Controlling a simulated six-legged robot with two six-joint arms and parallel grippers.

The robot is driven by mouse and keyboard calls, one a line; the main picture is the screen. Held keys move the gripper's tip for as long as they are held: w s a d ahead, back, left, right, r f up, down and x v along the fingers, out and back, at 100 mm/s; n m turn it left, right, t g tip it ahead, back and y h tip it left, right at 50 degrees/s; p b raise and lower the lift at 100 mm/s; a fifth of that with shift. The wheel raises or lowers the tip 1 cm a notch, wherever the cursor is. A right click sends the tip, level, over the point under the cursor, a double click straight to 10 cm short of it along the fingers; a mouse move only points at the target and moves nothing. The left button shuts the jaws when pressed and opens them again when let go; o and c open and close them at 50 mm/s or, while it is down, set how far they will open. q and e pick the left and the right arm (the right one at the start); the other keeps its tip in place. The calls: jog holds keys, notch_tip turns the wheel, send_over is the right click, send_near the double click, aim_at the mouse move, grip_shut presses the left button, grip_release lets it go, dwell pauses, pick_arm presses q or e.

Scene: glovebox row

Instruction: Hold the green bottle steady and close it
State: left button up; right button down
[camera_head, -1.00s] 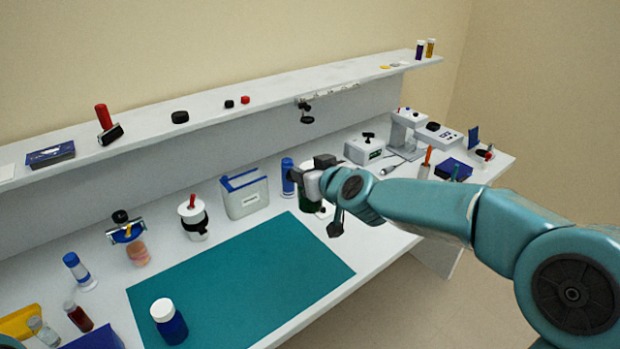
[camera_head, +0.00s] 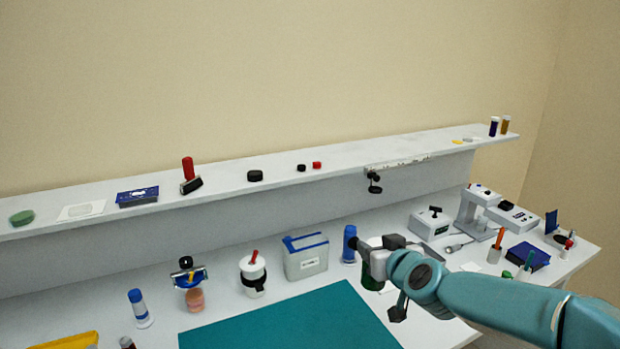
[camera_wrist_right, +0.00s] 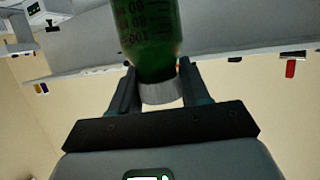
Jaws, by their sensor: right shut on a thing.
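Whether the pale band is a cap or an open neck, I cannot tell. A flat green disc (camera_head: 22,217), perhaps a lid, lies at the far left of the shelf. My left gripper is not in view.
A blue bottle (camera_head: 349,244) stands just left of the gripper, beside a grey-blue bin (camera_head: 305,263). The teal mat (camera_head: 290,325) is clear where seen. The shelf (camera_head: 225,192) runs behind, holding a red-handled roller (camera_head: 190,176) and small discs. Instruments (camera_head: 430,223) stand at right.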

jog(key=s+f+h, duration=0.1)
jog(key=s+f, duration=0.4)
jog(key=f, duration=0.3)
jog(key=s+f+m+h, duration=0.1)
jog(key=s+f, duration=0.4)
jog(key=f, duration=0.3)
jog(key=shift+d+f+m, duration=0.2)
jog(key=shift+f+m, duration=0.1)
jog(key=shift+f, duration=0.05)
jog(key=s+a+r, duration=0.1)
jog(key=a+r, duration=0.1)
jog(key=a, duration=0.7)
jog(key=s+a+r, duration=0.2)
jog(key=a+r, duration=0.1)
jog(key=a, duration=0.7)
jog(key=shift+s+a, duration=0.2)
